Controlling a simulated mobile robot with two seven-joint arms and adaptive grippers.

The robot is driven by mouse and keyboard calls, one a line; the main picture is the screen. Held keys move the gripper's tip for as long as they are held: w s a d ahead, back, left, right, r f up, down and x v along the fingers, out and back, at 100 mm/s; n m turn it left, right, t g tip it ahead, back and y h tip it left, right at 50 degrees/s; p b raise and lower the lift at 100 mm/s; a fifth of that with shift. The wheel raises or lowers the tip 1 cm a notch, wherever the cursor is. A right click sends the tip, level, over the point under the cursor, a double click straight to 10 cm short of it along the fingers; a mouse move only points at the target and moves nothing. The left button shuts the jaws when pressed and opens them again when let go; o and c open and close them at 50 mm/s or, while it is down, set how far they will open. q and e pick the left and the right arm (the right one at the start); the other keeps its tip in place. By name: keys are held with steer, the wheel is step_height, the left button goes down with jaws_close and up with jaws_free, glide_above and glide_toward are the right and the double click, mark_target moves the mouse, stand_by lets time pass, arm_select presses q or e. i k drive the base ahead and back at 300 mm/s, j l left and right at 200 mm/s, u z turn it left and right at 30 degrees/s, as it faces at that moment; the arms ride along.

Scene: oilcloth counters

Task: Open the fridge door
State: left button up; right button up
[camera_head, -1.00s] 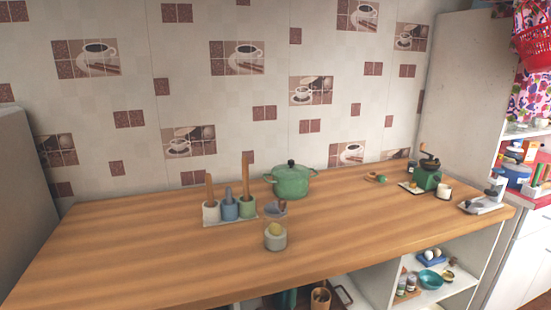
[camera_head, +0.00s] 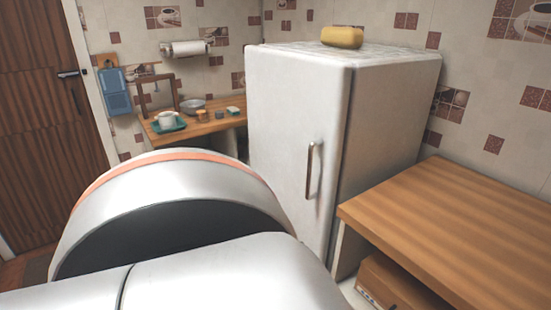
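The white fridge (camera_head: 280,130) stands in the middle of the head view. Its door faces me and looks closed. A vertical metal handle (camera_head: 311,170) is on the door's right side. My large white arm link with an orange band fills the lower left of the view. It hides the lower left of the fridge door. Neither gripper shows in this view, and nothing is seen touching the handle.
A wooden counter (camera_head: 465,215) stands right of the fridge, with a brown box (camera_head: 385,285) beneath. A yellow object (camera_head: 342,37) lies on the fridge top. Behind left is a small wooden table (camera_head: 225,124) with a cup (camera_head: 167,119) and bowl. A brown door (camera_head: 45,120) is far left.

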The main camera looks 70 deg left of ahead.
mark_target(297, 102)
steer(key=u, duration=2.15)
